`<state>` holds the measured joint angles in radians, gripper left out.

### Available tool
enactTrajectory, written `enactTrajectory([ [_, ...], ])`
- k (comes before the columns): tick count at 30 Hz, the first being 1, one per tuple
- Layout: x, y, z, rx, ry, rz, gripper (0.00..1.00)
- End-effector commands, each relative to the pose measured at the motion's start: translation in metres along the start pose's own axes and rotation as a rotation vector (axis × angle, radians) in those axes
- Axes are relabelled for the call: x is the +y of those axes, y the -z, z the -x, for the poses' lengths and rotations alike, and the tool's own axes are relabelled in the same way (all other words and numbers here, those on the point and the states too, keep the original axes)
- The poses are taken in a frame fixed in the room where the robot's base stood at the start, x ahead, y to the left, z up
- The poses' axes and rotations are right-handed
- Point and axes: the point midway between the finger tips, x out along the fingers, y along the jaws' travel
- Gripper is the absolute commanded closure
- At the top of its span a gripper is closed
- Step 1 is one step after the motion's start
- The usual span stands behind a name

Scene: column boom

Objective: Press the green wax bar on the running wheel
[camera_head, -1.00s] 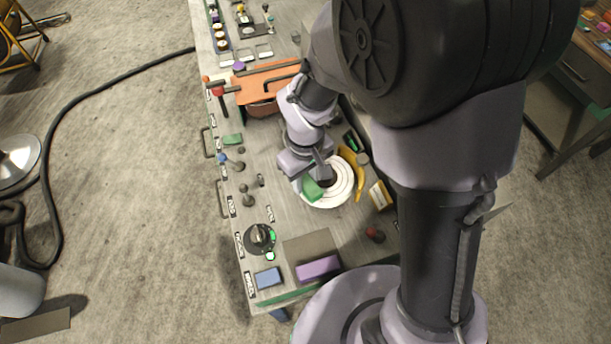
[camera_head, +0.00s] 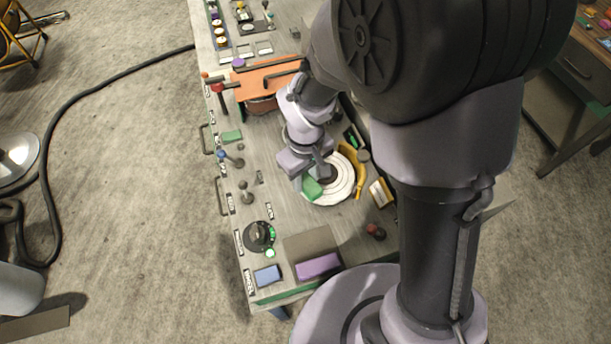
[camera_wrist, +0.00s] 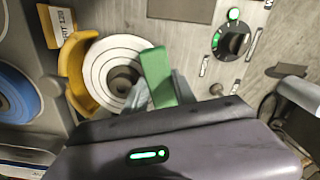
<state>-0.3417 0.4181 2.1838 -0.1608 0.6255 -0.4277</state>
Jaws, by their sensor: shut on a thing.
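The green wax bar (camera_head: 312,188) is held in my gripper (camera_head: 307,170), which is shut on it. The bar also shows in the wrist view (camera_wrist: 157,72), standing out between the fingers. The white ringed wheel (camera_head: 344,183) is right beside it. In the wrist view the bar overlaps the right edge of the wheel (camera_wrist: 96,78); I cannot tell whether they touch. Stills do not show whether the wheel turns. A yellow curved guard (camera_wrist: 74,68) wraps the wheel's far side. The dial (camera_head: 259,236) has green lit marks, and a small lamp (camera_head: 270,253) beside it glows green.
Several knobs and levers line the bench's left side, near a red-topped lever (camera_head: 218,88). Another green block (camera_head: 232,136), an orange plate (camera_head: 262,84), a blue block (camera_head: 267,275), a purple block (camera_head: 318,265) and a red button (camera_head: 375,231) are on the bench.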

Motion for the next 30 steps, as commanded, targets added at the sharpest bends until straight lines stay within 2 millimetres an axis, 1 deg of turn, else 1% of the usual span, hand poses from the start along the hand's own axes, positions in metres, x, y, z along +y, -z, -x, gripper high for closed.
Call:
enactTrajectory([
  [20,0.0000,0.0001,-0.0086,0.000,0.000,0.000,1.00],
  [30,0.0000,0.0000,-0.0082,0.000,0.000,0.000,1.00],
])
